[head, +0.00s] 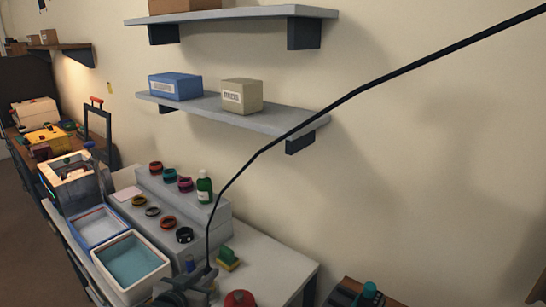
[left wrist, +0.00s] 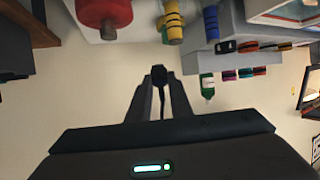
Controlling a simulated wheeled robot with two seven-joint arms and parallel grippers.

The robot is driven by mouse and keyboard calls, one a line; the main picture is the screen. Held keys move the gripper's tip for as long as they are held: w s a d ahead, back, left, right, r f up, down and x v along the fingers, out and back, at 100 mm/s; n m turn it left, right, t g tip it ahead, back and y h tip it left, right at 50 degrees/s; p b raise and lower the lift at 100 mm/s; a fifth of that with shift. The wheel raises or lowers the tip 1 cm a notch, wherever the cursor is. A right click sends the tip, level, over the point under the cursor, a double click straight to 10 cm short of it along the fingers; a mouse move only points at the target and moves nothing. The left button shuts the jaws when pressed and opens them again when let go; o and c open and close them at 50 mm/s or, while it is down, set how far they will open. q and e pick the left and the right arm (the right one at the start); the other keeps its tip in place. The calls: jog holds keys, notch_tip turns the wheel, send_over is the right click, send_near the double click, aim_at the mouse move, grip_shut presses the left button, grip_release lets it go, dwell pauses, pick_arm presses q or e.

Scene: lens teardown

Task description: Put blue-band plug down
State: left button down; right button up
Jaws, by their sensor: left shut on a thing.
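My left gripper (head: 203,274) is low in the head view, above the front part of the white bench. In the left wrist view its two fingers (left wrist: 160,76) are closed on a small black piece (left wrist: 159,75), which I take to be the plug. No blue band shows on it. A thin black cable (head: 300,126) rises from the gripper and runs to the upper right of the head view. A short length of cable also hangs between the fingers in the left wrist view (left wrist: 162,106). My right gripper is not in view.
Near the gripper are a yellow-green block (head: 228,260), a blue item (head: 190,263) and a red round thing (head: 239,299). A stepped grey stand (head: 213,211) holds several rings and a green bottle (head: 204,188). Two trays stand left; bare bench (head: 278,264) lies right.

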pick_arm(q)
jog(key=s+a+r+n+y+b, duration=0.1)
jog(key=s+r+b, duration=0.1)
jog(key=r, duration=0.7)
jog(key=s+r+n+y+b, duration=0.1)
jog(key=s+r+y, duration=0.1)
jog(key=r, duration=0.8)
jog(key=shift+s+a+n+t+b, duration=0.25)
jog(key=shift+a+n+t+b, duration=0.05)
jog(key=shift+a+n+b, duration=0.1)
